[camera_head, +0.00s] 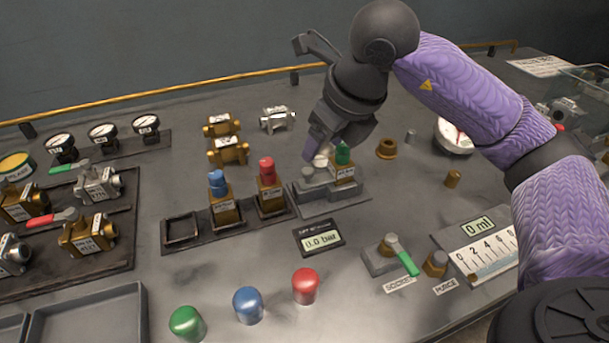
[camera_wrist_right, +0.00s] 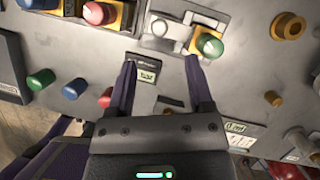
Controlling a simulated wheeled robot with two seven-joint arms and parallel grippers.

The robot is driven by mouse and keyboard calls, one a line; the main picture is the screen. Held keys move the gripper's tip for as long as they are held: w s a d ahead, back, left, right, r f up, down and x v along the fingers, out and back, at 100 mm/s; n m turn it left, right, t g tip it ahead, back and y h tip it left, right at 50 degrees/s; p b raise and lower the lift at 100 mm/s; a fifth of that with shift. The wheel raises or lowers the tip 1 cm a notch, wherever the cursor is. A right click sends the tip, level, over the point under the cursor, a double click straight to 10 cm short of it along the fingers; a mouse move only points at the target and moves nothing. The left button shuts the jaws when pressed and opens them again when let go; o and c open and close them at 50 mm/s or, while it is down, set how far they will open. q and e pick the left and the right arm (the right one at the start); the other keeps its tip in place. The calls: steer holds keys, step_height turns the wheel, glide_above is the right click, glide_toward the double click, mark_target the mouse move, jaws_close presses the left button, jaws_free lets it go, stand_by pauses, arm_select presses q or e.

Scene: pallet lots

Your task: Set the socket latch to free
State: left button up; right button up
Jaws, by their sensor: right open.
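The test socket (camera_head: 318,193) is a grey block on a dark plate right of the middle, holding a brass valve (camera_head: 343,172) with a green cap. Its grey latch part, with a pale round knob (camera_head: 320,160), sits just left of the valve. The latch area (camera_wrist_right: 163,35) also shows at the top of the right wrist view, beside the green-capped valve (camera_wrist_right: 209,45). I cannot tell the latch's setting. My right gripper (camera_head: 328,150) is above the socket, partly covering it. In the wrist view its fingers (camera_wrist_right: 160,66) are apart with nothing between them. My left gripper is not in view.
Valves with blue (camera_head: 217,183) and red (camera_head: 267,171) caps stand left of the socket. A pressure display (camera_head: 319,238) lies in front. A green-handled lever (camera_head: 401,255) is at front right. Loose caps (camera_head: 305,285) stand at the front. The bench between is partly clear.

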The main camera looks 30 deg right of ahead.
mark_target(309, 171)
steer(key=b+x, duration=0.2)
steer(key=x, duration=0.4)
steer(key=shift+f, duration=0.15)
steer(key=shift+w+f, duration=0.15)
steer(key=shift+f, duration=0.15)
steer(key=c, duration=0.6)
steer(key=shift+c, duration=1.4)
jaws_close()
